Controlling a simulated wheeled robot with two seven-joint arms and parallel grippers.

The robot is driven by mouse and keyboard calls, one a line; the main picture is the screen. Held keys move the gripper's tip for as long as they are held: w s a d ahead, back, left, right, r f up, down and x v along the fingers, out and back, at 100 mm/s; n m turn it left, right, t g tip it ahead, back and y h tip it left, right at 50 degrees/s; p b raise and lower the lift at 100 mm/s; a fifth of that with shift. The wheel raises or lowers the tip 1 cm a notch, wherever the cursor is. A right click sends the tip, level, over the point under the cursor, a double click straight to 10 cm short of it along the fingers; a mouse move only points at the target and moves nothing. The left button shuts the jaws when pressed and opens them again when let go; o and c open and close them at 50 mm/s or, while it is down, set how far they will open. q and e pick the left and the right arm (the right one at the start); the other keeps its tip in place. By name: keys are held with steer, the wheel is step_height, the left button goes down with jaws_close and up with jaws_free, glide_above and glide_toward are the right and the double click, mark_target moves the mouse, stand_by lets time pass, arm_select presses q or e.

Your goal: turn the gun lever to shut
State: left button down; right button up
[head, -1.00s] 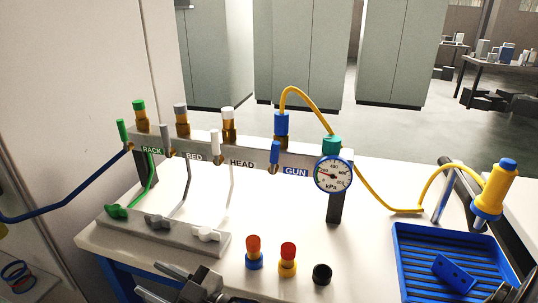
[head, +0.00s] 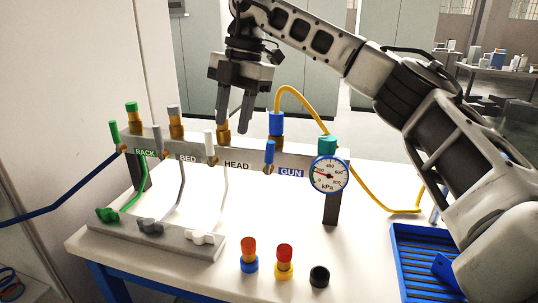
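The gun lever (head: 269,156) is a blue handle standing upright on the grey manifold bar (head: 204,155), left of the blue GUN label (head: 291,173). Behind it stands the GUN fitting with a blue collar (head: 276,124), from which a yellow hose leaves. My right gripper (head: 235,122) points down, left of the gun lever and higher in the picture. Its two fingers are apart with nothing seen between them. The left finger covers the white cap of the HEAD fitting (head: 224,134); I cannot tell whether they touch. My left gripper is not in view.
White (head: 210,146), grey (head: 157,138) and green (head: 114,132) levers stand along the bar. A round gauge (head: 329,175) is at its right end. Loose plugs (head: 284,261) stand on the front of the white table. My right arm crosses above the blue tray (head: 402,262).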

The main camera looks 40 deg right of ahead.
steer(key=s+d+r+m+h, duration=0.2)
steer(key=s+d+r+m, duration=0.1)
steer(key=d+r, duration=0.35)
steer(key=b, duration=0.2)
glide_above(270, 153)
steer(key=f, duration=0.5)
steer(key=shift+s+d+f, duration=0.1)
steer(key=shift+d+f, duration=0.1)
steer(key=shift+d, duration=0.2)
steer(key=f, duration=0.6)
steer(key=w+f, duration=0.1)
steer(key=f, duration=0.3)
arm_select(q)
steer(key=shift+d+f, duration=0.1)
steer(key=shift+f, duration=0.5)
arm_select(e)
steer(key=shift+a+f, duration=0.1)
steer(key=shift+f, duration=0.2)
steer(key=shift+c, duration=0.3)
jaws_close()
